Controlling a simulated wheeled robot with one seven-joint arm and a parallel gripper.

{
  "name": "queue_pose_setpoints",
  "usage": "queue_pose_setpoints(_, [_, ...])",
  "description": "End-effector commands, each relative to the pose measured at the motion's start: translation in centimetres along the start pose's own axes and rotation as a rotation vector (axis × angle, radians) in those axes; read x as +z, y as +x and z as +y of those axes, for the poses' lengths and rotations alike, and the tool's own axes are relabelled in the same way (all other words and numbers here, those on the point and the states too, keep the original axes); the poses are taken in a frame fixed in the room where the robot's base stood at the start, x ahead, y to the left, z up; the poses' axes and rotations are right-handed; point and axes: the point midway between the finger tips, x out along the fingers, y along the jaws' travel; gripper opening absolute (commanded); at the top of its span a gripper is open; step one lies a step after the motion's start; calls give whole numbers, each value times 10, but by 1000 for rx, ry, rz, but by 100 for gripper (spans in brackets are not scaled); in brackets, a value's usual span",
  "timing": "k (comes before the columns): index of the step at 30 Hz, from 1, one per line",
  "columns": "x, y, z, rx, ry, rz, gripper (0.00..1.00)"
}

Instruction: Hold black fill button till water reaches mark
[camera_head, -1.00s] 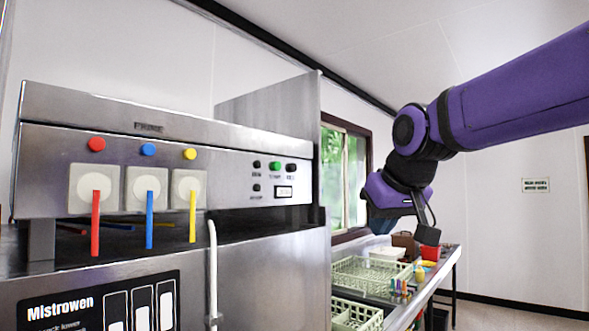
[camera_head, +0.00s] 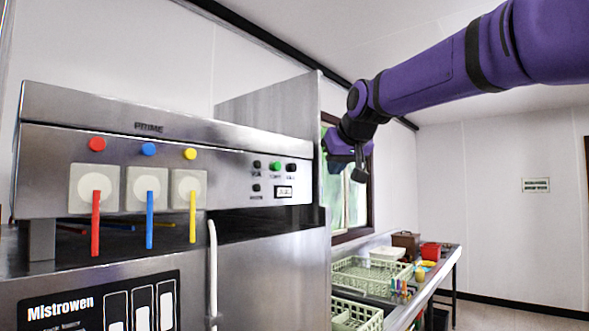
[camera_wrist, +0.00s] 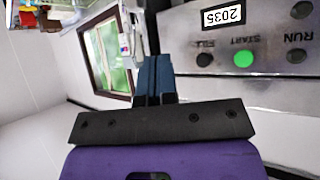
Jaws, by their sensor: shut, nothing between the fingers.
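The black fill button (camera_head: 291,168) is at the right end of the upper button row on the steel machine's control panel (camera_head: 225,170). In the wrist view, the button (camera_wrist: 205,60) shows beside its label, which appears upside down. My gripper (camera_head: 358,172) is shut and empty, right of the panel and apart from it in the head view. In the wrist view, my fingertips (camera_wrist: 153,70) are left of the fill button. I cannot make out any water or a level mark.
A green start button (camera_head: 274,167), a black run button (camera_head: 256,165) and another black button (camera_head: 256,188) are close by, with a small display (camera_head: 284,191). Red, blue and yellow levers hang at left. A window (camera_head: 346,195) and a bench with crates (camera_head: 372,274) lie beyond.

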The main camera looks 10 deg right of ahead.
Motion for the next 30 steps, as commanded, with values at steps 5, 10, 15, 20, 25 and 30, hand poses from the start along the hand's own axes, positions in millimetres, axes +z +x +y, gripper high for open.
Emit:
queue_pose_setpoints(5, [-8,12,-8,-1,-1,-2,0])
queue_pose_setpoints(10, [-19,27,-19,-1,-1,-1,0])
queue_pose_setpoints(15, [-29,42,-30,-1,-1,-1,0])
queue_pose_setpoints(20, [-37,52,-38,-2,-2,-2,0])
queue_pose_setpoints(25, [-42,58,-42,-1,-1,-1,0])
queue_pose_setpoints(30, [-43,59,-43,0,0,0,0])
